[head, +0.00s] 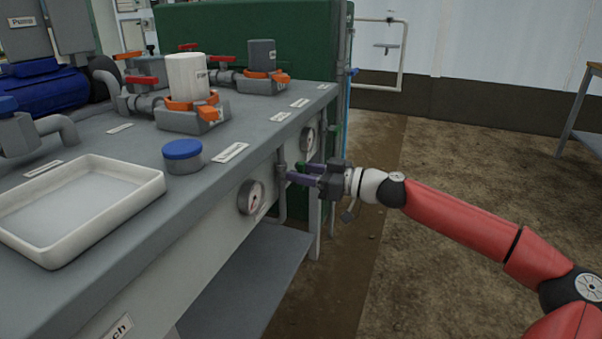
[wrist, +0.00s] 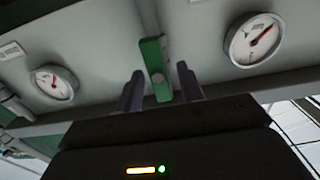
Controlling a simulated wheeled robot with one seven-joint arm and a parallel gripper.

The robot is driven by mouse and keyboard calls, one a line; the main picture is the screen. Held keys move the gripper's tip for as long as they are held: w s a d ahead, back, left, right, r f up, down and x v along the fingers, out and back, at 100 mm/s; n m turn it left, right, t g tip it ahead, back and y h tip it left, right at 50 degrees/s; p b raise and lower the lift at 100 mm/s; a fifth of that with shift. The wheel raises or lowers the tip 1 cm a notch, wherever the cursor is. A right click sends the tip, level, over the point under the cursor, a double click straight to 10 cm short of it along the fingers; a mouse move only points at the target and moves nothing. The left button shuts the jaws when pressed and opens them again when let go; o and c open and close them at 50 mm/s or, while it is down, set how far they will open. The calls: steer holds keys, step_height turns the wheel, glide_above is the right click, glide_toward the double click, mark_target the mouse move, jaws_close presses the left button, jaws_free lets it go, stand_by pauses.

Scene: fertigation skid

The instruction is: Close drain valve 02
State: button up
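A green lever handle (wrist: 154,68) hangs on a pipe under the bench's front in the wrist view. I take it for a drain valve handle, but no number on it can be read. My gripper (wrist: 160,88) has its two dark fingers apart, one on each side of the handle's lower end. A gap shows on the right; I cannot tell whether the left finger touches it. The valve body is mostly hidden there.
Two gauges flank the handle, one on the left (wrist: 54,86) and one on the right (wrist: 254,40). The grey bench (head: 130,215) carries a white tray (head: 30,240), a blue-capped jar (head: 183,155) and orange-clamped fittings.

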steer(key=shift+w+a, duration=0.1)
steer(key=shift+a, duration=0.1)
steer(key=shift+c, duration=0.2)
jaws_close()
